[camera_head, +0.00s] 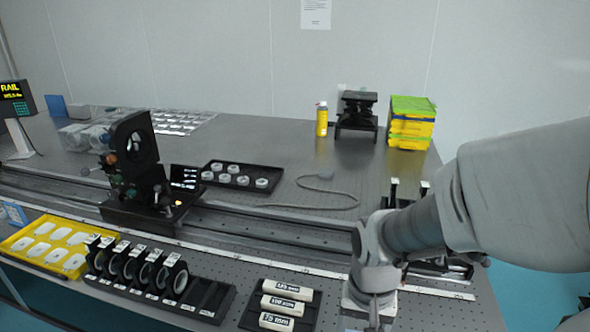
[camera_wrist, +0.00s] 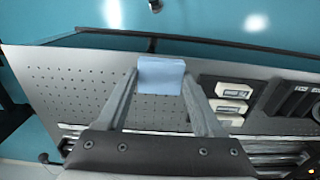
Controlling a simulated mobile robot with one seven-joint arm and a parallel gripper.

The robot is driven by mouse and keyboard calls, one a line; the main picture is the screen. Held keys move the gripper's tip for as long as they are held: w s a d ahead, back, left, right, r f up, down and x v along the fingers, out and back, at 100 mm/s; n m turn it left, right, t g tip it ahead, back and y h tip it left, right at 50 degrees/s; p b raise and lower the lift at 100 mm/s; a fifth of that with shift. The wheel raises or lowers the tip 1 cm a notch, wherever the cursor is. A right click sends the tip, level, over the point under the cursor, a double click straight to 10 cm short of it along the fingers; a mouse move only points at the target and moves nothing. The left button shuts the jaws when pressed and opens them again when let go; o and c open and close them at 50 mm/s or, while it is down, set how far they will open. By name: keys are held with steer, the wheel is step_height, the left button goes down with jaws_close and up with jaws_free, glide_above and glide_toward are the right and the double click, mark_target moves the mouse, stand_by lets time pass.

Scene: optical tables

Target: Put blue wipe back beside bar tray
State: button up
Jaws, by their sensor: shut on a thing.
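The blue wipe (camera_wrist: 161,76) shows in the wrist view as a pale blue folded piece between the tips of my gripper (camera_wrist: 162,82). My gripper is shut on it, over the perforated table top near the table edge. The black bar tray (camera_head: 313,308) with white labelled bars lies at the front of the table in the head view, just left of my wrist. In the wrist view the bar tray (camera_wrist: 258,93) is to the right of the wipe, with a gap between them. In the head view my arm hides the wipe and fingertips.
A black rack of round optics (camera_head: 215,301) stands left of the bar tray, and a yellow tray (camera_head: 9,247) is farther left. A long rail crosses the table behind them. Perforated table top (camera_wrist: 70,88) is bare left of the wipe in the wrist view.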

steer(key=w+f, duration=0.2)
steer(key=w, duration=0.1)
steer(key=w+f+b, duration=0.1)
steer(key=w+f, duration=0.1)
steer(key=w, duration=0.1)
steer(key=w+f, duration=0.1)
steer(key=w, duration=0.2)
steer(key=shift+w+d+f+b, duration=0.25)
steer(key=shift+w+f+b, duration=0.05)
steer(key=shift+f+b, duration=0.6)
steer(key=shift+f, duration=1.45)
steer(key=shift+f, duration=0.2)
steer(key=o, duration=1.2)
